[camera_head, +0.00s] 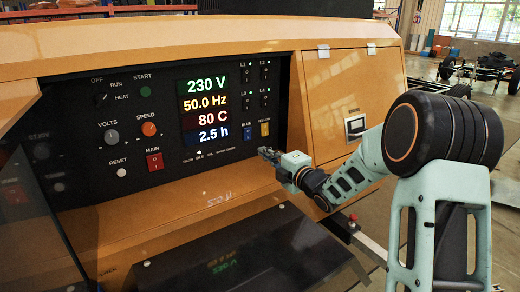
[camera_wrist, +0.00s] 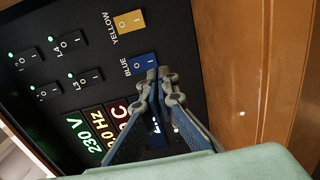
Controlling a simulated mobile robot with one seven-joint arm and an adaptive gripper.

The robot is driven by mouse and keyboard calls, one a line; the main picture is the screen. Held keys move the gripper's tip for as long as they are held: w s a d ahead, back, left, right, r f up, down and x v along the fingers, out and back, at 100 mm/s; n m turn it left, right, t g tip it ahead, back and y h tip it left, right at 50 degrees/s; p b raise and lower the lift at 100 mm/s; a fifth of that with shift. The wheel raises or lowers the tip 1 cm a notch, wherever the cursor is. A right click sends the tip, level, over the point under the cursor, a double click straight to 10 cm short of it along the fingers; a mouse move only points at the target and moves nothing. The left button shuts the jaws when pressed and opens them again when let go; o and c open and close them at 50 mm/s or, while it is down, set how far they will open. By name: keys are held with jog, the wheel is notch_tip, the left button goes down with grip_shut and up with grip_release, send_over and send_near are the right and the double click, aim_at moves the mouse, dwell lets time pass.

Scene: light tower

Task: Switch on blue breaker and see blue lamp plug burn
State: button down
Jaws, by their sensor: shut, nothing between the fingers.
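The blue breaker (camera_head: 247,133) is a small blue rocker at the lower right of the black control panel, under the label BLUE. My gripper (camera_head: 262,151) is shut and empty, just below and right of the breaker in the head view. In the wrist view the tips of my gripper (camera_wrist: 160,72) overlap the breaker's edge at the I end; I cannot tell whether they touch it. No blue lamp plug can be made out in either view.
The yellow breaker (camera_head: 264,129) sits right beside the blue one. Switches L1 to L4 (camera_head: 254,83) with small green lights are above. The lit display (camera_head: 208,108) reads 230 V. An orange cabinet door (camera_head: 345,85) is at right.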

jog(key=v, duration=0.4)
jog(key=f+v, duration=0.1)
jog(key=v, duration=0.1)
